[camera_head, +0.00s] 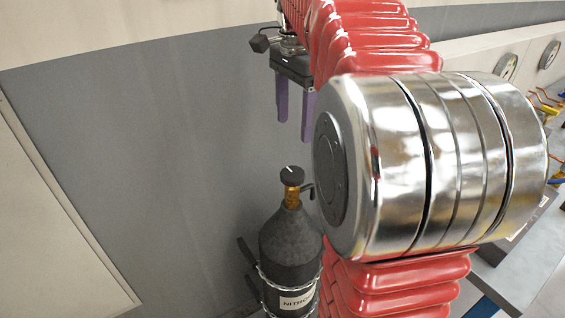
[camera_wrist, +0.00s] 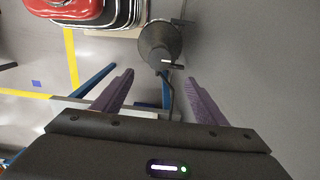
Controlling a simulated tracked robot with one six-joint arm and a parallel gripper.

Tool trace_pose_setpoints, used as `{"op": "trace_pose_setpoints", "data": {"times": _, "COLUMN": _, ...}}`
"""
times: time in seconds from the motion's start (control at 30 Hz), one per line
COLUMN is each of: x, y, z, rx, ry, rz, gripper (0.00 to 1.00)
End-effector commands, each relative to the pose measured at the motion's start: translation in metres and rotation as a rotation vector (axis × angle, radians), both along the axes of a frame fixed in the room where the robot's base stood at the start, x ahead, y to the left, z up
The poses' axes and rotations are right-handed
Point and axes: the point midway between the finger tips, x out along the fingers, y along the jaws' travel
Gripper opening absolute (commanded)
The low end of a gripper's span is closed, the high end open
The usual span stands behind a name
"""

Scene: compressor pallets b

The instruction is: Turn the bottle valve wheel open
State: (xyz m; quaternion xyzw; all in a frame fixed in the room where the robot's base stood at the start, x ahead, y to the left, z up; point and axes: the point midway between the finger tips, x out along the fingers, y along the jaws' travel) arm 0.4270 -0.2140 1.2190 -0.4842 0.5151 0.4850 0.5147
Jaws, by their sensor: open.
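A dark gas bottle (camera_head: 290,244) with a "NITRO…" label stands upright, strapped to a holder at lower centre in the head view. A brass neck (camera_head: 292,198) carries a small black valve wheel (camera_head: 292,177) with a white mark on top. My gripper (camera_head: 294,126) is above the wheel, its purple fingers pointing down, open, empty and apart from it. In the wrist view the bottle (camera_wrist: 158,40) shows from above, beyond the fingertips of my gripper (camera_wrist: 159,77). The white-marked wheel (camera_wrist: 172,65) is small there, and its outline is hard to make out.
A grey wall (camera_head: 150,130) is close behind the bottle. A thin bent pipe (camera_head: 309,188) sticks out beside the brass neck. Round gauges (camera_head: 506,66) are at far right.

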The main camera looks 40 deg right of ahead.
Motion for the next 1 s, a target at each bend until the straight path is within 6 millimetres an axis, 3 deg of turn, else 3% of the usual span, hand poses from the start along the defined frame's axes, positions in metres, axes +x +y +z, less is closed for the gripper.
{"op": "trace_pose_setpoints", "data": {"times": 0.47, "x": 0.000, "y": 0.001, "z": -0.013, "rx": 0.000, "ry": 0.001, "rz": 0.004, "gripper": 0.66}}
{"op": "trace_pose_setpoints", "data": {"times": 1.0, "x": -0.001, "y": 0.001, "z": -0.092, "rx": 0.001, "ry": 0.002, "rz": 0.004, "gripper": 0.66}}
